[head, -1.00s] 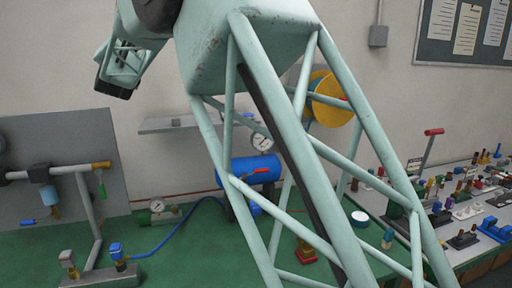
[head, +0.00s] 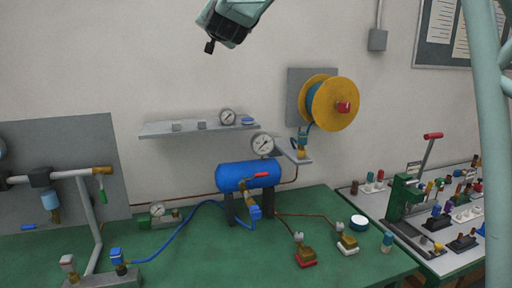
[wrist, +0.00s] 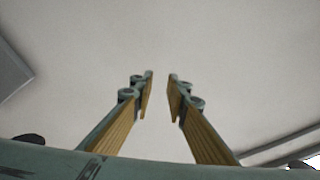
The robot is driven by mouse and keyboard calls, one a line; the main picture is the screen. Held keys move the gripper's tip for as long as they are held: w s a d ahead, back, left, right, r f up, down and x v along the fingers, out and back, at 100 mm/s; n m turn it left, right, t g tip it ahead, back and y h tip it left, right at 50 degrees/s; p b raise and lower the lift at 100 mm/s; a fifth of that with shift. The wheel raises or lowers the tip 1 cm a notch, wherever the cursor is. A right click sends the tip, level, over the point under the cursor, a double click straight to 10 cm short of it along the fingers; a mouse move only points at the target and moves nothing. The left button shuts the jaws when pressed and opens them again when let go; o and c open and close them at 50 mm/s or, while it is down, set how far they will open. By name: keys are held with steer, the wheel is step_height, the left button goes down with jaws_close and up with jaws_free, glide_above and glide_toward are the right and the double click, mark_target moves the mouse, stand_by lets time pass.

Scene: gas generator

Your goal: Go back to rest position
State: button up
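In the wrist view my gripper (wrist: 160,76) shows two fingers with wood-coloured inner faces. They stand apart with a clear gap, and nothing is between them. In the head view the end of my arm (head: 232,20) is high at the top middle, in front of the wall and well above the bench. The fingers cannot be made out there. My arm touches nothing that shows.
Below, the green bench (head: 340,218) holds a blue tank (head: 248,176) with a gauge and hoses. A wall shelf (head: 165,130) and yellow hose reel (head: 333,104) are behind. A crowded side table (head: 442,262) stands right. The air around my arm's end is clear.

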steer(key=s+d+g+h, duration=0.1)
steer(key=s+d, duration=0.3)
steer(key=d, duration=0.7)
steer(key=s+d+f+n+g+h+b, duration=0.1)
steer(key=s+d+f+g, duration=0.3)
steer(key=s+f, duration=1.1)
steer(key=s+d+f+n+g+h+b, duration=0.1)
steer(key=s+d+f+g, duration=0.3)
steer(key=s+d+f, duration=0.7)
steer(key=s+d+f+n+g+h+b, duration=0.1)
steer(key=s+d+f+g, duration=0.4)
steer(key=s+f, duration=1.4)
steer(key=s+d+n+b, duration=0.1)
steer(key=s+d+b, duration=0.1)
steer(key=s, duration=1.7)
steer(key=shift+s+d+f+n+h, duration=0.2)
steer(key=shift+s+d+n+h, duration=0.15)
steer(key=shift+d, duration=0.3)
